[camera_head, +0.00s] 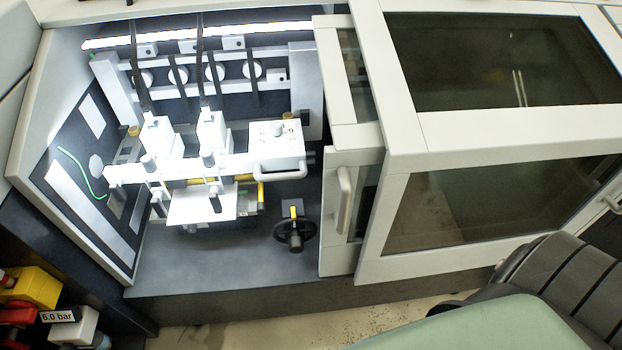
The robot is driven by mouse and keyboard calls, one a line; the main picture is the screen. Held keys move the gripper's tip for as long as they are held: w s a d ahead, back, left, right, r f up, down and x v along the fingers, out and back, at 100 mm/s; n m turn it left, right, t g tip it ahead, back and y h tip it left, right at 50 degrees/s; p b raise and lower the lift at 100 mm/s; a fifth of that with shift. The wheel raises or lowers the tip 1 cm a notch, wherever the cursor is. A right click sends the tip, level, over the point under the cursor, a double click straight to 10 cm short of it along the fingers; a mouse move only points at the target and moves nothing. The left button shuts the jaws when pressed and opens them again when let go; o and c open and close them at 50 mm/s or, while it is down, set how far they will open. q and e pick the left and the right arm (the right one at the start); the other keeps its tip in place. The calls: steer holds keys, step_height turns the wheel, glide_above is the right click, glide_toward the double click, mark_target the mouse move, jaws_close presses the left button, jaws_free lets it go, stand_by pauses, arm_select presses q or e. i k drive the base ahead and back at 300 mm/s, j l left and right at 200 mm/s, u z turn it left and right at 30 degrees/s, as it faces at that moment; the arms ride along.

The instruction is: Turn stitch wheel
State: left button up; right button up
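The stitch wheel looks to be the small black handwheel (308,236) low in the open bay of the machine. It has a round rim and a dark hub with a knob, and a yellow part (292,207) sits just above it. The wheel stands free, with nothing touching its rim. It is left of the door edge and in front of the stitching unit (276,146). Neither my left nor my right gripper shows in the head view.
A white door (344,200) with an upright handle stands right of the wheel. Windowed covers (500,62) fill the right side. A dark ribbed shape (575,275) and a green surface (485,328) lie at lower right. Yellow and red parts (35,285) sit at lower left.

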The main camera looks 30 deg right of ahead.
mark_target(295, 240)
steer(key=z, duration=0.75)
